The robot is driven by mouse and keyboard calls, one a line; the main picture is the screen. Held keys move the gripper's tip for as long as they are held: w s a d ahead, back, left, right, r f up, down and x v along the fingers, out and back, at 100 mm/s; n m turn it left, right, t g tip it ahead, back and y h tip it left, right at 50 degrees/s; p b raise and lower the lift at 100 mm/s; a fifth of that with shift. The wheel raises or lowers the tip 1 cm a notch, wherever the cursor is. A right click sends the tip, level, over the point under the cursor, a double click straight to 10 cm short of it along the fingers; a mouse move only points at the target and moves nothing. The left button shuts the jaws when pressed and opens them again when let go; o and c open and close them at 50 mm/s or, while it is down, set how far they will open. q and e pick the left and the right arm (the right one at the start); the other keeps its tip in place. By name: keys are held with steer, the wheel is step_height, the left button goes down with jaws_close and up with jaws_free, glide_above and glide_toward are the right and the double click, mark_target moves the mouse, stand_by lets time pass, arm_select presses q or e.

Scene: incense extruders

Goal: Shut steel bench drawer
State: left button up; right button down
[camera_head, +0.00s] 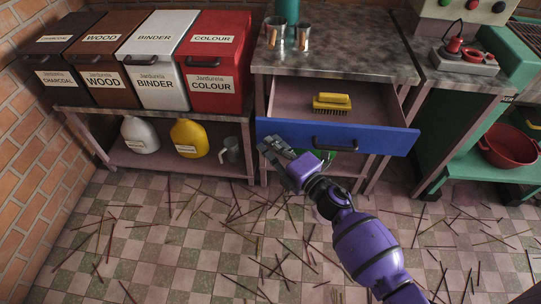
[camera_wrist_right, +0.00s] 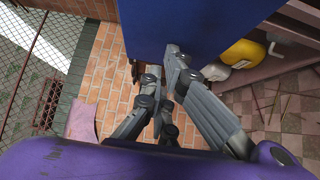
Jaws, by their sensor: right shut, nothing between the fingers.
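The steel bench (camera_head: 345,62) has a drawer with a blue front (camera_head: 375,138) and a dark bar handle (camera_head: 335,143). The drawer stands pulled out, and its pinkish inside (camera_head: 290,97) shows. A yellow brush (camera_head: 332,103) lies in it. My right gripper (camera_head: 268,146) is shut and empty, at the lower left end of the drawer front. In the right wrist view its fingers (camera_wrist_right: 172,62) point at the blue panel (camera_wrist_right: 190,25). I cannot tell whether they touch it. My left gripper is out of view.
Labelled bins, including a red one (camera_head: 215,65), stand on the bench at left. A white jug (camera_head: 140,135) and a yellow jug (camera_head: 189,138) sit on its lower shelf. Metal cups (camera_head: 303,38) stand on the steel bench top. Incense sticks litter the tiled floor (camera_head: 220,220).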

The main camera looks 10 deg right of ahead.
steer(key=w+d+b, duration=0.1)
steer(key=w, duration=0.3)
steer(key=w+d+b, duration=0.1)
steer(key=w+b, duration=0.1)
steer(key=w, duration=0.3)
steer(key=w+d+b, duration=0.2)
steer(key=w, duration=0.2)
steer(key=shift+w+f, duration=0.25)
steer(key=shift+w, duration=0.15)
steer(key=w+b, duration=0.1)
steer(key=w, duration=0.1)
steer(key=w+d+b, duration=0.1)
steer(key=w+b, duration=0.1)
steer(key=w+d+b, duration=0.1)
steer(key=w, duration=0.2)
steer(key=shift+w+d+r+b, duration=0.1)
steer(key=shift+w+b, duration=0.2)
steer(key=shift+b, duration=0.05)
steer(key=shift+w, duration=0.2)
steer(key=shift+w+d+r, duration=0.1)
steer(key=shift+d+r, duration=0.05)
steer(key=shift+r, duration=0.1)
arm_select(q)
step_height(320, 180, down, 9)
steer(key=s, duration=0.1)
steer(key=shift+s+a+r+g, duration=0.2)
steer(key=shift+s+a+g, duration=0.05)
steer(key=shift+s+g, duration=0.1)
arm_select(e)
steer(key=shift+r, duration=0.1)
